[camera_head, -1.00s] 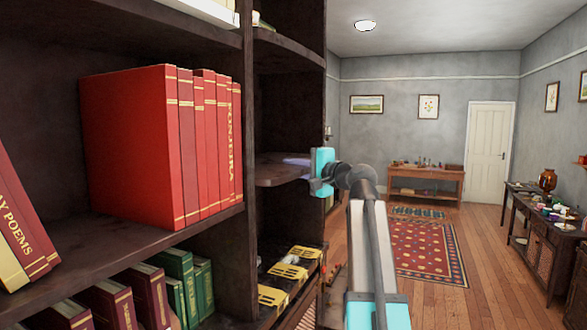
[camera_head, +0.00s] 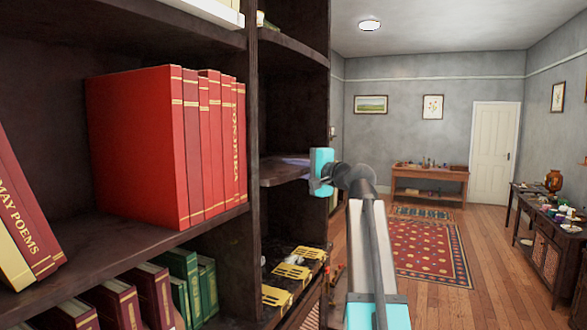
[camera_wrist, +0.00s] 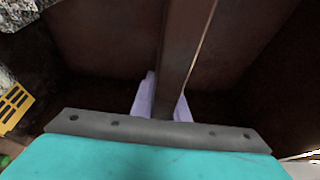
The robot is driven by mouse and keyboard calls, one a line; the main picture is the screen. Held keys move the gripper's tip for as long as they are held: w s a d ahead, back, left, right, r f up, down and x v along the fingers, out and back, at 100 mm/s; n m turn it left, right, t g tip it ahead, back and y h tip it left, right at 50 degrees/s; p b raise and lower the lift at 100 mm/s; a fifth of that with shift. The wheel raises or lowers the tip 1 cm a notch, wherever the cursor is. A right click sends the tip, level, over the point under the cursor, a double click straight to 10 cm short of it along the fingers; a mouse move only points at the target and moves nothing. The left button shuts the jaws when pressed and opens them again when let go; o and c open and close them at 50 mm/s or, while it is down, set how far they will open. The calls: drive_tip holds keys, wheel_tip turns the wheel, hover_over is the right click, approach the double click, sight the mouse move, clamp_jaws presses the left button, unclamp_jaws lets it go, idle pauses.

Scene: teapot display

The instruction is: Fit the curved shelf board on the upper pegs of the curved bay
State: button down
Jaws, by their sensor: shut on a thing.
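The curved shelf board (camera_head: 283,172) is dark brown and lies roughly level inside the curved bay (camera_head: 290,100), below the bay's upper fixed shelf. My gripper (camera_head: 308,170) is shut on the board's outer side, at the right of the bay. In the wrist view the board (camera_wrist: 186,50) shows edge-on as a long brown strip, between the pale lilac fingertips (camera_wrist: 163,100). The pegs cannot be made out in either view. I cannot tell whether the board touches the bay's walls or rests on anything.
A dark upright (camera_head: 252,120) divides the bay from shelves of red books (camera_head: 150,150) at left. Below the board, yellow slotted pieces (camera_head: 290,272) lie on a lower shelf; one shows in the wrist view (camera_wrist: 14,106). The room at right has open floor and a rug (camera_head: 430,250).

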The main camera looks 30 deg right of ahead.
drive_tip(key=shift+w+a+r, duration=0.15)
drive_tip(key=shift+w+a, duration=0.2)
drive_tip(key=shift+w, duration=0.15)
idle(0.3)
drive_tip(key=c, duration=1.6)
unclamp_jaws()
drive_tip(key=shift+c, duration=0.2)
drive_tip(key=shift+f, duration=0.2)
drive_tip(key=s+d+b, duration=0.2)
drive_tip(key=s+b, duration=0.3)
drive_tip(key=s, duration=0.8)
drive_tip(key=shift+s+d, duration=0.15)
drive_tip(key=shift+s, duration=0.2)
drive_tip(key=shift+r, duration=0.15)
